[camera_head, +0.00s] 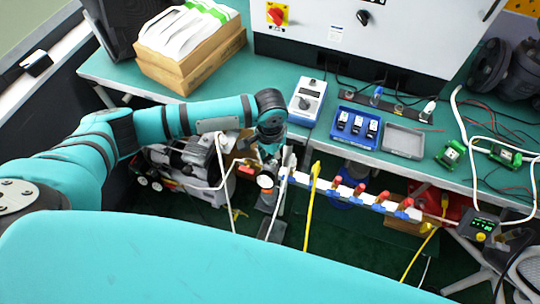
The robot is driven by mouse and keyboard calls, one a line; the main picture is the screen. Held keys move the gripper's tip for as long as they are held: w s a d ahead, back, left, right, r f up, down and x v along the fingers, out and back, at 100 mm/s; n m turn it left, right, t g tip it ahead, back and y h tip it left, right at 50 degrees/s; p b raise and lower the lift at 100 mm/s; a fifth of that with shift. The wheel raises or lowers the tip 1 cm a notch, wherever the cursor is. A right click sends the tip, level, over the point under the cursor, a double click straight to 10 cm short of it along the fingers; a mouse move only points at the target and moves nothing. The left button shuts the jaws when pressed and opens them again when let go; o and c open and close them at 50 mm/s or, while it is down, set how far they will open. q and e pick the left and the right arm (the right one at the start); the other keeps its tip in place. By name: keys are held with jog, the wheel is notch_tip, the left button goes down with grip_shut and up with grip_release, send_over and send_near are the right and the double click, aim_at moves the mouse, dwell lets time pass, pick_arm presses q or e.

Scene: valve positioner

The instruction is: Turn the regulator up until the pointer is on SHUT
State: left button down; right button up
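My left arm comes in from the left and bends down at its wrist over the table's front edge. My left gripper (270,150) points down there, at the equipment below the table. Its fingers are too small and hidden to show whether they are open. Just below it is a small round white-faced gauge (265,181) on a grey fitting. A small red-orange part (245,170) sits left of the gauge. I cannot make out a regulator knob, a pointer or the word SHUT at this size. My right gripper is not in view.
A manifold (350,192) with several red-topped valves runs right of the gripper, with yellow and white hoses hanging nearby. The green table (270,70) holds a blue-white meter (307,100), a blue tray (336,138), a grey tray (403,140) and a cardboard box (190,70). A control cabinet (400,40) stands behind.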

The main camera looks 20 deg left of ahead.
pick_arm(q)
jog(key=shift+r+m+p, duration=0.35)
jog(key=shift+m+p, duration=0.35)
jog(key=shift+p, duration=0.55)
jog(key=shift+f+m+p, duration=0.2)
jog(key=shift+m+p, duration=0.25)
jog(key=shift+m, duration=0.15)
jog(key=shift+f, duration=0.1)
jog(key=c, duration=1.4)
grip_release()
jog(key=shift+a, duration=0.1)
notch_tip(320, 180, up, 12)
